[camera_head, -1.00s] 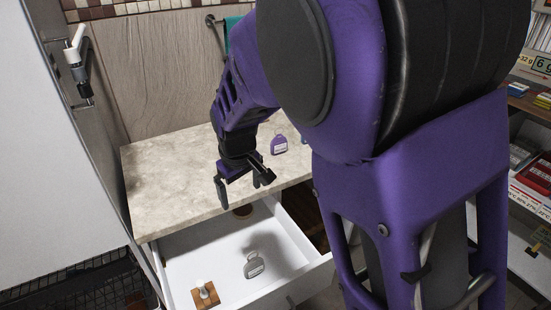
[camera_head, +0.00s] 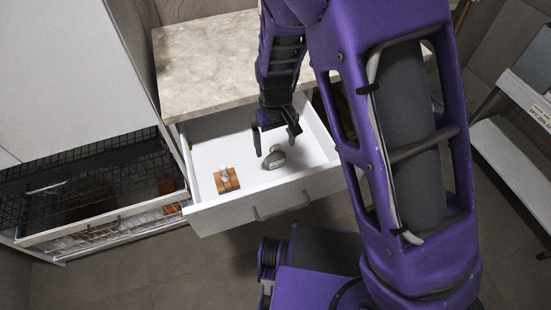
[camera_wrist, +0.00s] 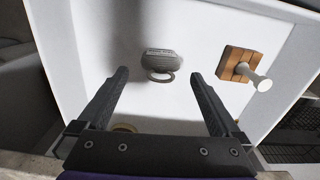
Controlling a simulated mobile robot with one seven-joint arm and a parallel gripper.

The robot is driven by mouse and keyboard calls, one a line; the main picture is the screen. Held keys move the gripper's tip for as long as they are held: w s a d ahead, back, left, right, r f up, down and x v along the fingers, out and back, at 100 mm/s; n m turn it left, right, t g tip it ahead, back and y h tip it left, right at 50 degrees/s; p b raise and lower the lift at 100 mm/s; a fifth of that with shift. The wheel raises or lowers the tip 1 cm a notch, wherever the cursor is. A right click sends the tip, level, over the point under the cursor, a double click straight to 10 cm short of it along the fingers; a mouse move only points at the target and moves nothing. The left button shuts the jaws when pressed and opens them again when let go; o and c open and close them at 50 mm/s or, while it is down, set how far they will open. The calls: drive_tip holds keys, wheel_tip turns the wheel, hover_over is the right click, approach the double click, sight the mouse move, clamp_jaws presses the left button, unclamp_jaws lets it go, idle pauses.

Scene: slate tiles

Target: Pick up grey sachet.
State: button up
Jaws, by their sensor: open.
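The grey sachet (camera_head: 273,160) lies on the white floor of the open drawer (camera_head: 240,205). In the wrist view the sachet (camera_wrist: 160,62) shows a pale label and a ring-shaped end that points toward my gripper. My gripper (camera_head: 277,150) is over the drawer, close above the sachet, and partly covers it in the head view. In the wrist view its two fingers (camera_wrist: 158,85) are spread wide with nothing between their tips. The sachet lies just ahead of the fingertips, roughly centred between them, and looks apart from them.
A wooden block with a pale peg (camera_head: 226,180) stands in the drawer, left of the sachet; it also shows in the wrist view (camera_wrist: 240,66). The stone countertop (camera_head: 200,70) is behind the drawer.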

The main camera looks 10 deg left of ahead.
sight(276, 151)
wheel_tip(276, 151, down, 6)
drive_tip(key=shift+s+r+b, duration=0.1)
drive_tip(key=shift+b, duration=0.5)
drive_tip(key=c, duration=1.2)
drive_tip(key=shift+r, duration=0.1)
drive_tip(key=shift+c, duration=0.2)
